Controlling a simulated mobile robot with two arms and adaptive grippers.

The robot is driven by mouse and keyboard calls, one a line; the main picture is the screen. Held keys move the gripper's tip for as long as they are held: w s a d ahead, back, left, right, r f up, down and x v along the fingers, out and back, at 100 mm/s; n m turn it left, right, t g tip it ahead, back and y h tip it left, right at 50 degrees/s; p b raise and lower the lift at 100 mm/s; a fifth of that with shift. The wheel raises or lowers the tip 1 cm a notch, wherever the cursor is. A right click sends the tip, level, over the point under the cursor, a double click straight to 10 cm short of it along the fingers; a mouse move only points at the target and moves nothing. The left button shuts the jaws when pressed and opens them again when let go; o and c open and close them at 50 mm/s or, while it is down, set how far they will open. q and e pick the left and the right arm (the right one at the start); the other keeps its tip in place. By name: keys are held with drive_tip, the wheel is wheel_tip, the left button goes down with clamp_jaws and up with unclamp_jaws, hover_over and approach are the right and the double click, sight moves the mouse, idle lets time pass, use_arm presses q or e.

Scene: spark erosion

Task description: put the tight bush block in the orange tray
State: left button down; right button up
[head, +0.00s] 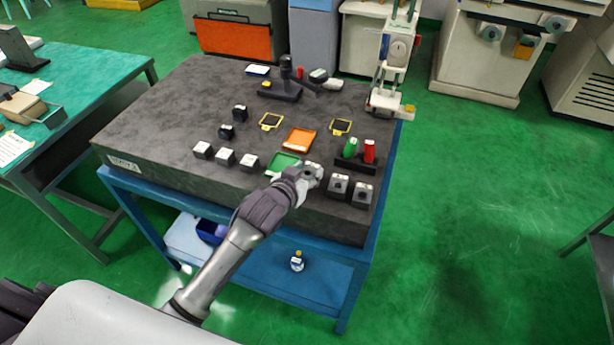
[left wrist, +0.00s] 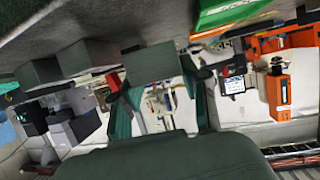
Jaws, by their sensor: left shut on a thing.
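My left gripper (head: 307,176) is at the near edge of the dark stone plate and is shut on a grey block (head: 315,169). The block shows between the fingers in the left wrist view (left wrist: 150,62). Two similar dark blocks with holes in their faces, one block (head: 338,186) and another (head: 362,194), stand just right of it. I cannot read which of these is the tight bush block. The orange tray (head: 299,140) lies flat behind the gripper and looks empty. My right gripper is not in view.
A green tray (head: 283,162) lies just left of the gripper. A stand with green and red handled gauges (head: 369,152) is to the right. Yellow-framed pads (head: 271,121) flank the orange tray. Several white-topped blocks (head: 225,157) stand left. A tall gauge stand (head: 393,70) rises at the back right.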

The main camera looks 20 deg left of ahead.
use_arm(q)
drive_tip(key=shift+f+p, duration=0.65)
drive_tip(key=shift+f, duration=0.45)
drive_tip(key=shift+f, duration=0.2)
drive_tip(key=c, duration=0.6)
unclamp_jaws()
drive_tip(key=shift+f, duration=0.1)
